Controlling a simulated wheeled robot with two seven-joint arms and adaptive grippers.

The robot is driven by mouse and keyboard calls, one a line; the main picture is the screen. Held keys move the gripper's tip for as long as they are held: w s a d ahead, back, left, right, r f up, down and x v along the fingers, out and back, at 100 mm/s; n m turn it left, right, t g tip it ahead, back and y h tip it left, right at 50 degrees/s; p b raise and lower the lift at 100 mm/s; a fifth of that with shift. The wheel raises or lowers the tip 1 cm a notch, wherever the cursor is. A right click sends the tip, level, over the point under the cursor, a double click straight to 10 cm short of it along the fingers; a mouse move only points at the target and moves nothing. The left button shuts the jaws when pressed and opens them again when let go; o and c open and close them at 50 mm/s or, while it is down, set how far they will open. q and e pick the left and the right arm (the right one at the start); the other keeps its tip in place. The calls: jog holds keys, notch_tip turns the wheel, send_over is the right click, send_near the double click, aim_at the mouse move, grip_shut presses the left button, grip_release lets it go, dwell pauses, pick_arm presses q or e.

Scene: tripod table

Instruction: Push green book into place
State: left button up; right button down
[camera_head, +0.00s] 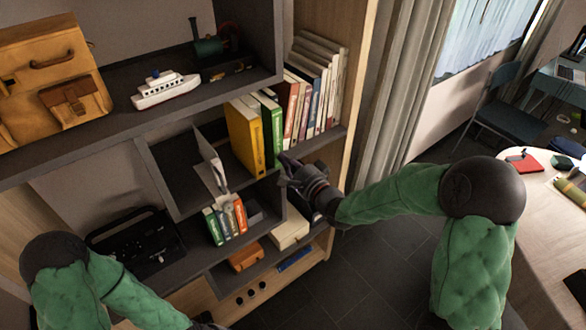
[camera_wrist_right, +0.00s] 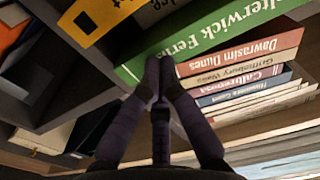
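The green book (camera_head: 277,143) stands upright on the middle shelf between a yellow book (camera_head: 248,140) and a row of red, blue and pale books (camera_head: 312,92). In the right wrist view its green spine (camera_wrist_right: 215,38) with white lettering fills the upper middle. My right gripper (camera_head: 285,163) is at the low end of this spine. In the right wrist view its fingertips (camera_wrist_right: 159,66) are together, with nothing seen between them, and overlap the spine; they look to be at or very near it. My left arm shows at the lower left, but its gripper is out of frame.
A grey divider and a tilted pale folder (camera_head: 209,158) stand left of the yellow book. Small books (camera_head: 226,218) and boxes sit on lower shelves. A toy ship (camera_head: 165,88) is on the upper shelf. The wooden side panel (camera_head: 352,110) bounds the shelf at right.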

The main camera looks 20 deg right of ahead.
jog(key=shift+w, duration=0.2)
jog(key=x, duration=0.2)
jog(key=shift+w+a, duration=0.15)
jog(key=shift+w, duration=0.1)
dwell(0.5)
